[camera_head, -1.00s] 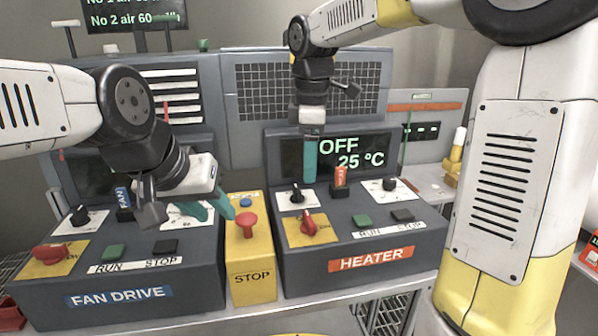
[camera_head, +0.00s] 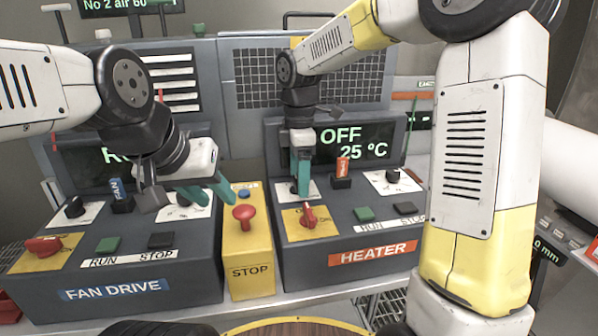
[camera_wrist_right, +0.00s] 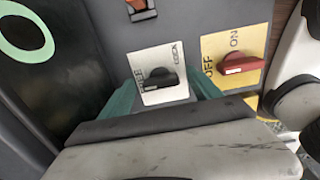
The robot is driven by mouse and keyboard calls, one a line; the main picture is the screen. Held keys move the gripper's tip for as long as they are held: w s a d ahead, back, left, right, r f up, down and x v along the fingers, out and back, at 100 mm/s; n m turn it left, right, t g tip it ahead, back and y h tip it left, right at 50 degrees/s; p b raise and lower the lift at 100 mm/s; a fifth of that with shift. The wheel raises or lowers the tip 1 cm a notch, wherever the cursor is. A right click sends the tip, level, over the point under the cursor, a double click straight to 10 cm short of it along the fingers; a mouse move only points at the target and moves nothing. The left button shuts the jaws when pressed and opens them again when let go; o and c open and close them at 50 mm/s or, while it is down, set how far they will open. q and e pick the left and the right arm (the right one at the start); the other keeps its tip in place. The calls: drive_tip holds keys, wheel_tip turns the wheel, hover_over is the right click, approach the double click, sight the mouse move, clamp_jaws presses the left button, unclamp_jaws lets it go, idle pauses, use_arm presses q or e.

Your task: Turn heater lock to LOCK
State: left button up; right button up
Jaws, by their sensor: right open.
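The heater lock (camera_wrist_right: 162,78) is a black knob on a white plate, seen in the right wrist view. In the head view the knob is largely hidden behind the teal fingers of my right gripper (camera_head: 300,178), which points down over the white plate (camera_head: 313,188). In the wrist view the open fingers (camera_wrist_right: 163,100) lie on either side of the knob; contact cannot be told. My left gripper (camera_head: 208,192) is open and empty above the fan drive panel (camera_head: 190,263).
A red switch (camera_head: 308,217) on a yellow plate sits just in front of the lock. An orange-red key tag (camera_head: 342,166) stands to its right. A yellow stop box (camera_head: 247,255) with a red button is at left. The heater display (camera_head: 350,144) reads OFF, 25 °C.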

drive_tip(key=shift+c, duration=0.4)
drive_tip(key=c, duration=1.3)
drive_tip(key=shift+m, duration=0.4)
drive_tip(key=m, duration=0.3)
drive_tip(key=shift+s+m, duration=0.1)
drive_tip(key=shift+m, duration=0.3)
drive_tip(key=m, duration=0.4)
drive_tip(key=shift+s, duration=0.1)
drive_tip(key=m, duration=0.5)
drive_tip(key=shift+a, duration=0.1)
drive_tip(key=m, duration=0.4)
drive_tip(key=shift+s+a, duration=0.1)
drive_tip(key=shift+m, duration=0.3)
